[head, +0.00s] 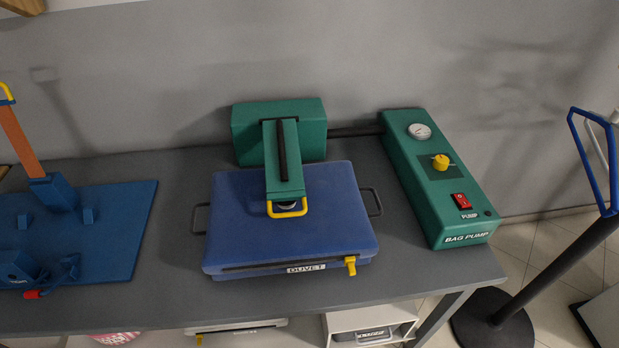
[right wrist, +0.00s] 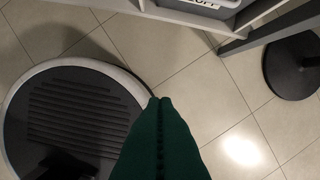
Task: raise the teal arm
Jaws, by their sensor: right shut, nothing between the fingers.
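The teal arm (head: 284,165) reaches forward from a teal block (head: 240,135) at the back of the table. It lies out over the blue case labelled DUVET (head: 335,220), with a yellow loop handle (head: 272,209) at its front end. A round grey part sits inside the loop, over the case lid; I cannot tell whether it touches. In the right wrist view my right gripper (right wrist: 160,102) is shut and empty above the tiled floor, away from the arm. Neither gripper shows in the head view, and my left gripper is not seen.
A teal bag pump (head: 400,165) with a gauge, yellow knob and red switch stands right of the case. A blue base plate (head: 125,225) with an orange upright (head: 14,135) is at left. A black pole stand (head: 560,265) stands right of the table (head: 180,250).

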